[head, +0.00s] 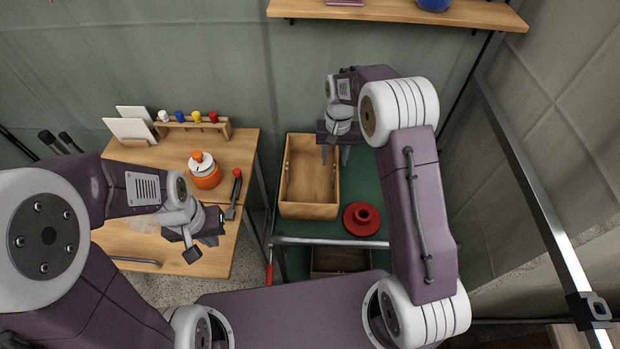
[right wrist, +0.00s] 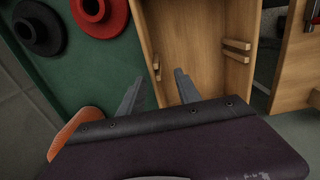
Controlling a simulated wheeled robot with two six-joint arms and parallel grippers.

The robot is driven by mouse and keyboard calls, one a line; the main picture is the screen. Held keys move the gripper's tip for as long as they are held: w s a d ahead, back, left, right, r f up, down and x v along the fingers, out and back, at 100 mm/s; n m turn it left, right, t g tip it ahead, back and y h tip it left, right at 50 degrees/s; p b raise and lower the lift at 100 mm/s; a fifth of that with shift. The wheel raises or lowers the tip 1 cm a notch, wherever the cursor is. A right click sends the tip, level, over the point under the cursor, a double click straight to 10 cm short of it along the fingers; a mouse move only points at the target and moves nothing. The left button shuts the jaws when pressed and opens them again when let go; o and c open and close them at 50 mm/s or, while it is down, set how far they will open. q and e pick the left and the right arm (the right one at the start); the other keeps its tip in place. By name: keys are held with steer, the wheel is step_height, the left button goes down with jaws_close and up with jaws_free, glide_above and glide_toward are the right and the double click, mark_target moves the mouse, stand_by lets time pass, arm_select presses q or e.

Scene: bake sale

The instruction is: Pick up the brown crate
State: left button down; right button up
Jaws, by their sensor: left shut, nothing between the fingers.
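The brown wooden crate (head: 308,211) sits empty on the green top of a cart. It also shows in the right wrist view (right wrist: 190,40). My right gripper (head: 335,155) is at the crate's right side wall, near its far end. Its fingers (right wrist: 158,88) are open, one on the outer side over the green top and one on the crate's inner side, with the wall between them. Whether they touch the wall I cannot tell. My left gripper (head: 205,247) is shut and empty, over the right part of the wooden table.
A red disc (head: 362,219) lies right of the crate; a black disc (right wrist: 38,27) is beside it. An orange thing (right wrist: 75,130) is partly hidden. The wooden table (head: 222,265) at left holds an orange jar (head: 205,172). A shelf (head: 400,10) hangs above.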

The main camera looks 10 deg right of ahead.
mark_target(335, 167)
steer(key=f, duration=0.1)
steer(key=d+f, duration=0.1)
steer(key=f, duration=0.1)
steer(key=shift+s+f, duration=0.1)
steer(key=shift+f, duration=0.15)
steer(key=shift+a+f, duration=0.2)
steer(key=shift+f, duration=0.25)
steer(key=f, duration=0.2)
steer(key=f+b, duration=0.1)
steer(key=f, duration=0.1)
steer(key=shift+s+d+f, duration=0.1)
steer(key=shift+s, duration=0.15)
steer(key=shift+f, duration=0.3)
jaws_close()
steer(key=shift+r, duration=0.1)
